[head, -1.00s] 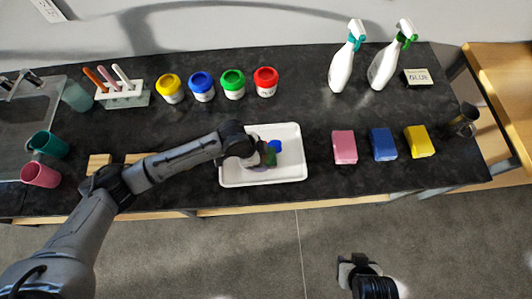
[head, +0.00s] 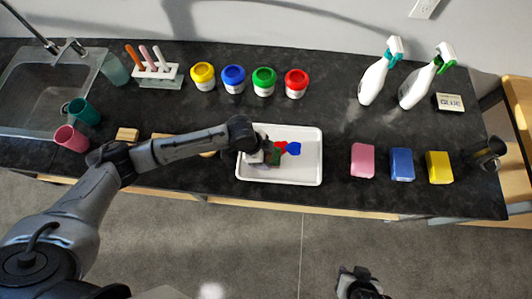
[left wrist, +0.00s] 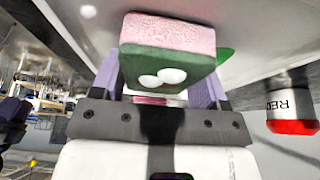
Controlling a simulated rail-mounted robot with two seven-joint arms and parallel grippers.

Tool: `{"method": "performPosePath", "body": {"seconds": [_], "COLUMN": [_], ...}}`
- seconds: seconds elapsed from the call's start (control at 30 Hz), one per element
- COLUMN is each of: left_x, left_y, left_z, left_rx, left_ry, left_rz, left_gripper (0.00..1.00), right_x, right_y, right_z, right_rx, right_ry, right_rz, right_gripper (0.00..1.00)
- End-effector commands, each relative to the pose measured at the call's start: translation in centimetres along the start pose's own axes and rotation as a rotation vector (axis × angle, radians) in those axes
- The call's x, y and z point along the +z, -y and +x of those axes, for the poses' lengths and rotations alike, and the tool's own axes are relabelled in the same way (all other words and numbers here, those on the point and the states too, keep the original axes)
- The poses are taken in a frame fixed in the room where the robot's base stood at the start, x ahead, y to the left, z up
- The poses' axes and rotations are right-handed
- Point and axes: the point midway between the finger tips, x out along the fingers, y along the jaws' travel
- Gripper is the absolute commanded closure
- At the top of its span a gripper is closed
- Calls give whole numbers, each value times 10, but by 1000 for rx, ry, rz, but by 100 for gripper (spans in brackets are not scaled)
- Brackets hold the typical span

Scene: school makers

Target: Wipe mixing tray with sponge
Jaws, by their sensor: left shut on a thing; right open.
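The white mixing tray (head: 305,172) lies on the dark counter with red and blue paint spots (head: 293,148) showing near its middle. My left gripper (head: 262,152) is over the tray's left part. In the left wrist view it is shut on a sponge (left wrist: 170,35) with a pink layer and a green layer. The sponge is mostly hidden by the gripper in the head view. A green patch beside the gripper may be paint or sponge; I cannot tell. Whether the sponge touches the tray is also unclear. My right gripper (head: 355,278) is open and empty, low over the floor in front of the counter.
Pink, blue and yellow blocks (head: 402,165) stand right of the tray. Several paint jars (head: 264,82) and two spray bottles (head: 373,82) stand behind it. Cups (head: 84,111) and a sink (head: 45,95) are at the left. The counter between tray and jars is clear.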

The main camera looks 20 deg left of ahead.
Motion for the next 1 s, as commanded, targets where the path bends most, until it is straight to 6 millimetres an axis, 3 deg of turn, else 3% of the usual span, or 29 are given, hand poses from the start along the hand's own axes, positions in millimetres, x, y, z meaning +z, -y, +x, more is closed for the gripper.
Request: {"method": "performPosePath", "body": {"seconds": [0.17,1.0], "left_x": [-2,-56], "left_y": [0,-2], "left_z": [2,24], "left_rx": [1,3], "left_ry": [3,-2], "left_rz": [-1,1], "left_gripper": [47,47], "right_x": [0,-3], "right_y": [0,2], "right_z": [0,-7], "right_rx": [0,-7], "right_ry": [0,-1], "right_rz": [0,8], "right_gripper": [57,57]}}
